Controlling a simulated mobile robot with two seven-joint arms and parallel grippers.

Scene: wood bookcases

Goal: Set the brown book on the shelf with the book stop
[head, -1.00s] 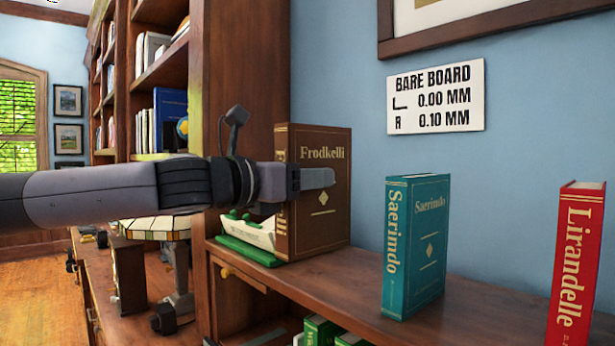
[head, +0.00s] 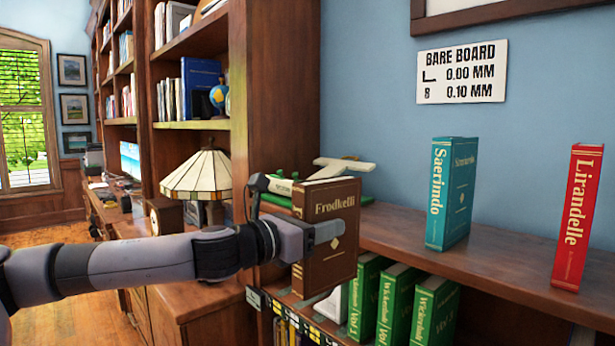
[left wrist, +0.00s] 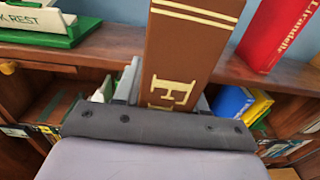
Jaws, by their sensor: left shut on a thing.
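The brown book (head: 335,265), lettered Frodkelli, is upright with a slight tilt. My left gripper (head: 318,236) is shut on it, one finger lying across its front cover. The book hangs in front of the top board's front edge, above the lower shelf. In the left wrist view the brown book (left wrist: 190,45) stands up between the fingers, spine towards the camera. The lower shelf holds several green books (head: 398,303). I cannot make out a book stop for certain; the gripper and brown book hide part of that shelf. My right gripper is not in view.
The top board (head: 500,255) carries a teal book (head: 452,195) and a red book (head: 578,215). A green stand with a white top (head: 340,167) is behind the brown book. A lamp (head: 197,178) is left. The left wrist view shows a blue book (left wrist: 232,103) low down.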

